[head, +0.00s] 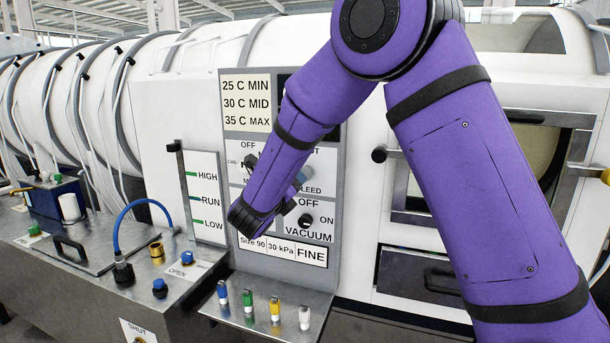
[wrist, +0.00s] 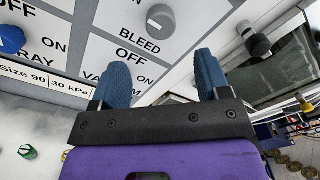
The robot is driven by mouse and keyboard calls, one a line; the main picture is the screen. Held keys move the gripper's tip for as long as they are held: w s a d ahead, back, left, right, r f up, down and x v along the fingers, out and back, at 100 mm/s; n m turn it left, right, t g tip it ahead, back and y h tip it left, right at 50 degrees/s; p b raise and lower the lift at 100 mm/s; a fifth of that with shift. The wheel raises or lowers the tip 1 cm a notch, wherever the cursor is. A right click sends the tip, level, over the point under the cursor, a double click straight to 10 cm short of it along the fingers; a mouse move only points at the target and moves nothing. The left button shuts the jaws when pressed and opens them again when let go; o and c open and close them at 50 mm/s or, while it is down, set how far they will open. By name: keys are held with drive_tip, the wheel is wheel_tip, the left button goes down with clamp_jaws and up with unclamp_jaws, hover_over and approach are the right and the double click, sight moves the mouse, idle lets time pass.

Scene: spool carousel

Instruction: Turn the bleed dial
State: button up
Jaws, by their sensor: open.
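The bleed dial is the grey round knob (wrist: 160,18) beside the BLEED label in the wrist view. It shows clear above and between my two blue fingertips. My gripper (wrist: 161,62) is open and empty, with its fingers pointing at the control panel (wrist: 75,30). The dial appears beyond the fingertips, not between the pads. In the head view my purple arm covers much of the panel (head: 230,115), and I cannot make out the bleed dial clearly there. The black vacuum dial (head: 306,220) sits below the BLEED label.
A blue knob (wrist: 12,38) is at the wrist view's left. A dark door knob (head: 379,155) projects right of the panel. A lever with a black top (head: 173,147) stands left of it. Several coloured toggles (head: 275,308) stand on the ledge below. A blue hose (head: 135,205) arches at left.

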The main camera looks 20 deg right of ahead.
drive_tip(key=x, duration=1)
drive_tip(key=shift+w+d, duration=0.3)
drive_tip(key=c, duration=0.9)
